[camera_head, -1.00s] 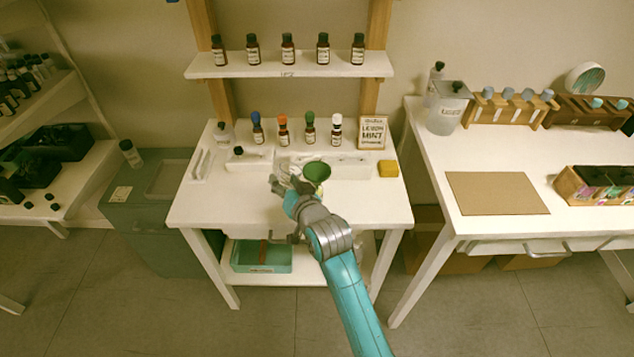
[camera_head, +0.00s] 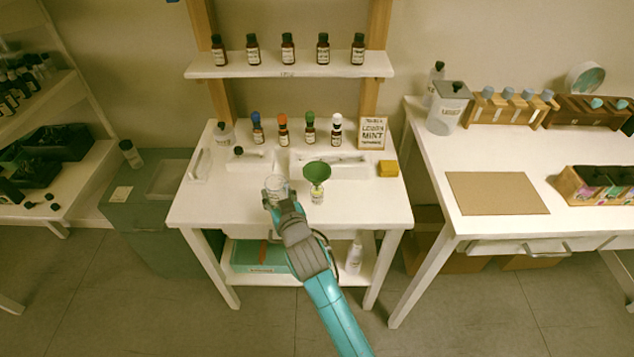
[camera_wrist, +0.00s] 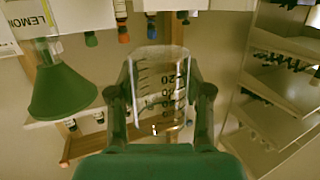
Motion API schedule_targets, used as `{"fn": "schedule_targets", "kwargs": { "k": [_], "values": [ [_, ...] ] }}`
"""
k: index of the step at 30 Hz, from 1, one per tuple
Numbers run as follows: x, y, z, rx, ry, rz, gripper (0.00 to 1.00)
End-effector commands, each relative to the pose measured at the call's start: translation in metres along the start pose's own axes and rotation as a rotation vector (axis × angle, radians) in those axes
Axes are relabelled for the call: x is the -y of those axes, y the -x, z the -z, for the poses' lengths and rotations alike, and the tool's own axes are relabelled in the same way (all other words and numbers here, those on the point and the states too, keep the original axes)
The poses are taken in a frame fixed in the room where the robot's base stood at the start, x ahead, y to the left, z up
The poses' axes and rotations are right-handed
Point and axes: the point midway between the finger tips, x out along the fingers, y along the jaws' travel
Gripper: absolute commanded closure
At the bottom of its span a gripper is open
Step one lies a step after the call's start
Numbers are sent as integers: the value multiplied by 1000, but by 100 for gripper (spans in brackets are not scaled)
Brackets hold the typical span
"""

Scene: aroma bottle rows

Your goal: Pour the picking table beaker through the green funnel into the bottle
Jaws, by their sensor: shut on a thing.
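My gripper (camera_head: 274,199) is shut on a clear glass beaker (camera_head: 276,186) and holds it over the front middle of the white table, just left of the funnel. The beaker looks about upright in the head view. In the wrist view the beaker (camera_wrist: 158,88), with dark graduation marks, is between the two fingers. The green funnel (camera_head: 317,171) sits on top of a small clear bottle (camera_head: 317,195) with a pale label. The funnel also shows at the left of the wrist view (camera_wrist: 62,92). The beaker is apart from the funnel. How much liquid it holds is unclear.
Several capped dark bottles (camera_head: 283,132) stand behind the funnel. A white tray (camera_head: 345,170) lies right behind it, with a yellow block (camera_head: 388,169) and a Lemon Mint sign (camera_head: 373,133) to the right. The table's front left is clear.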

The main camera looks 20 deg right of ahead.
Motion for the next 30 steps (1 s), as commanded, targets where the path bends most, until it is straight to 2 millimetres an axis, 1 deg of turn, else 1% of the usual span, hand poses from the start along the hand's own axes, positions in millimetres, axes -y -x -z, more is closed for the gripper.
{"fn": "schedule_targets", "kwargs": {
  "k": [5,24,30],
  "values": [
    [2,0,2,-1,-1,1,86],
    [40,13,40,-3,-2,3,86],
    [49,16,48,-1,-2,1,86]
  ]
}}
